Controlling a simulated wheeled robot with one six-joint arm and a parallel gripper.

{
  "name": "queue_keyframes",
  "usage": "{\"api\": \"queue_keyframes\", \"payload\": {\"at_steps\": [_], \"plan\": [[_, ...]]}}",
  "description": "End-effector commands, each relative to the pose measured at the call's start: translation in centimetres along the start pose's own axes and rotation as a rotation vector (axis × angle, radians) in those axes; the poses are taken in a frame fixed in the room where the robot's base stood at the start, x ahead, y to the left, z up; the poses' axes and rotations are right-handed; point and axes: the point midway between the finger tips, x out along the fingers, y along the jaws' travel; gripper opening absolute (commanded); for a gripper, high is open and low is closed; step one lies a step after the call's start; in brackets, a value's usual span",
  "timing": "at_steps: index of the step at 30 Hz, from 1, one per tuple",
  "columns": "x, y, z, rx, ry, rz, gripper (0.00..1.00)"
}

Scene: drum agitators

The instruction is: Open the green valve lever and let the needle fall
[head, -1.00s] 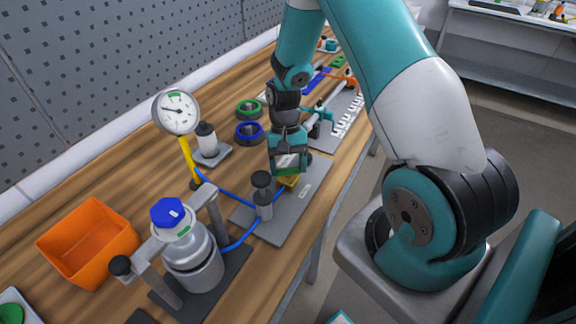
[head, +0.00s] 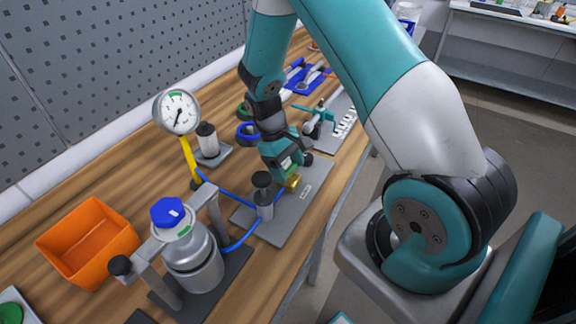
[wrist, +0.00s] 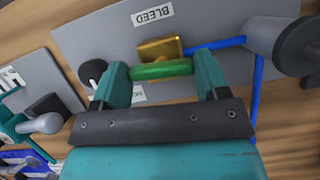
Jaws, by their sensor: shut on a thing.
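The green valve lever (wrist: 163,69) lies between my fingertips in the wrist view, roughly in line with the blue hose. It is beside the brass valve body (wrist: 160,48), which also shows in the head view (head: 293,181). My gripper (wrist: 150,80) is shut on the lever, low over the grey plate marked BLEED (wrist: 205,20). In the head view my gripper (head: 284,171) hides most of the lever. The round gauge (head: 176,111) stands on a yellow stem at the left; its dark needle points down, slightly left.
A black-topped post (head: 263,190) stands close beside my gripper, with blue hose (head: 238,243) around it. A metal bottle with a blue cap (head: 190,250) sits in a clamp frame in front. An orange bin (head: 88,243) is at the left. Bare wood lies between bin and gauge.

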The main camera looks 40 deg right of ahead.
Motion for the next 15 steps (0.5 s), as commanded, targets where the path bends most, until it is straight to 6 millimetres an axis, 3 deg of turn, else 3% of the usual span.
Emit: {"api": "queue_keyframes", "payload": {"at_steps": [15], "plan": [[-0.06,0.04,-0.03,-0.06,0.003,0.027,0.44]]}}
